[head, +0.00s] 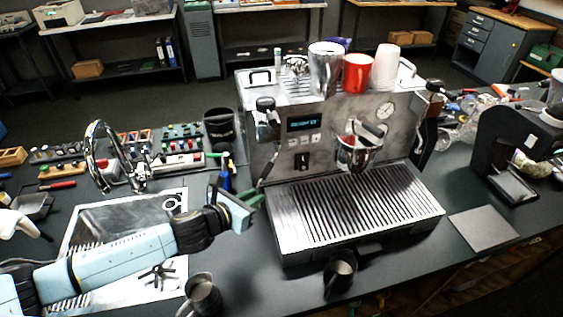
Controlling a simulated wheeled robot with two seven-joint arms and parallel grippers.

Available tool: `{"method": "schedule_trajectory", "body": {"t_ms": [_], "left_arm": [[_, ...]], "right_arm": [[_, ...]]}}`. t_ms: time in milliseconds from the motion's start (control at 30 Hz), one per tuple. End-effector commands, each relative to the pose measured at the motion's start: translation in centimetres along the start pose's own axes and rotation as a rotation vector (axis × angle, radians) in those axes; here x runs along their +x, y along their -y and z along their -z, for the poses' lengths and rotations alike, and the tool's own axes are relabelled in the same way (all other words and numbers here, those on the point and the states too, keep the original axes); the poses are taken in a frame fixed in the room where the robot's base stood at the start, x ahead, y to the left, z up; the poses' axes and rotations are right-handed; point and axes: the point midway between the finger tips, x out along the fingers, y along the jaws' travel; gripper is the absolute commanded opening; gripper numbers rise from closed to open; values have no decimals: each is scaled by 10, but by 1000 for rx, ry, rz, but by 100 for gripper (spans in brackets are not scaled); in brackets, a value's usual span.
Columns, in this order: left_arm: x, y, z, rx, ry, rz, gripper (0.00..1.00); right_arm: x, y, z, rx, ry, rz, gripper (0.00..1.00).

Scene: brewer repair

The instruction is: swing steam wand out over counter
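The espresso machine (335,140) stands on the counter with its lit display facing me. The steam wand (265,170) is a thin dark tube hanging down at the machine's left front side, below a black knob (266,104). My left gripper (250,199) comes in from the left and is beside the wand's lower end, left of the drip tray (355,208). Its green-tipped fingers are small here and partly overlap the wand area, so I cannot tell whether they touch or grip it. My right gripper is not in view.
Cups and a steel pitcher (325,68) stand on the machine. A chrome faucet (103,155) and sink are at left. A dark pitcher (203,296) and small cup (340,276) are in front. A black grinder-like appliance (515,135) stands right. Tools (180,140) lie behind my arm.

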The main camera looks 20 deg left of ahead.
Motion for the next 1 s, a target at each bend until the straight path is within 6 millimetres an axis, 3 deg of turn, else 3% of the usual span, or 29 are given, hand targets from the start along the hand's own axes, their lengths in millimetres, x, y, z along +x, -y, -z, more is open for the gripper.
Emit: {"method": "schedule_trajectory", "body": {"t_ms": [1000], "left_arm": [[6,-40,-3,126,0,315,15]], "right_arm": [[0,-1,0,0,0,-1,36]]}}
